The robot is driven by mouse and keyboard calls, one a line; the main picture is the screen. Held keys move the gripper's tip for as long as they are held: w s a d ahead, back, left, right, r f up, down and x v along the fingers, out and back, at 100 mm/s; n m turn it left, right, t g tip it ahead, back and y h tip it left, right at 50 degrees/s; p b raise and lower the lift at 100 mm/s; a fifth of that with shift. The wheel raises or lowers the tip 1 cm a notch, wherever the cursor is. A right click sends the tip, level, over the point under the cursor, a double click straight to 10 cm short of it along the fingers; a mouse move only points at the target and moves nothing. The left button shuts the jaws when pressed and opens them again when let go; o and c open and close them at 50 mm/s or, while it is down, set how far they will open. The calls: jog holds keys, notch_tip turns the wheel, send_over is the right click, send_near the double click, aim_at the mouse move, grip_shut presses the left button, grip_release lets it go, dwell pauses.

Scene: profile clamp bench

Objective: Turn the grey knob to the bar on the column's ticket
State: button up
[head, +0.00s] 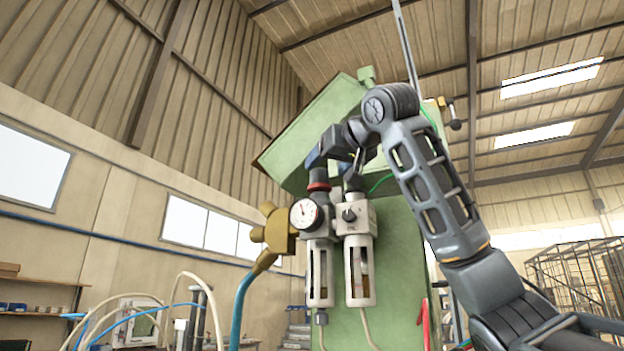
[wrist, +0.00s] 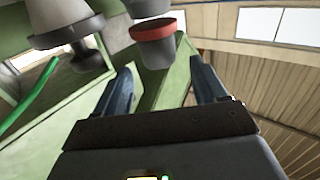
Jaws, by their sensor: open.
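A grey knob with a red collar (head: 318,186) tops the left regulator, above the round gauge (head: 307,215). In the wrist view the red-collared knob (wrist: 156,52) lies in line with the gap between my fingers, just beyond their tips. My gripper (head: 324,150) is open and empty, just above that knob in the head view; I see no contact. A second, dark grey knob (head: 353,178) tops the right regulator, and its unit shows at the wrist view's upper left (wrist: 84,55). The gauge needle is too small to read. No ticket or bar is discernible on the green column (head: 398,270).
Both regulators with clear bowls (head: 360,275) hang side by side on the column. A brass valve (head: 274,235) with a blue hose stands left of the gauge. A green slanted panel (head: 310,130) is close behind my gripper. A green hose (wrist: 30,98) runs nearby.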

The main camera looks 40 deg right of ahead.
aim_at(314, 175)
jog(key=p+x, duration=0.2)
jog(key=x, duration=0.5)
jog(key=c, duration=1)
jog(key=shift+a+n+t+y, duration=0.1)
jog(key=shift+n+t+y, duration=0.15)
jog(key=shift+n+y, duration=0.8)
jog(key=shift+a+n+t+y, duration=0.1)
jog(key=shift+n+t+y, duration=0.3)
jog(key=shift+y, duration=1.05)
jog(key=o, duration=1)
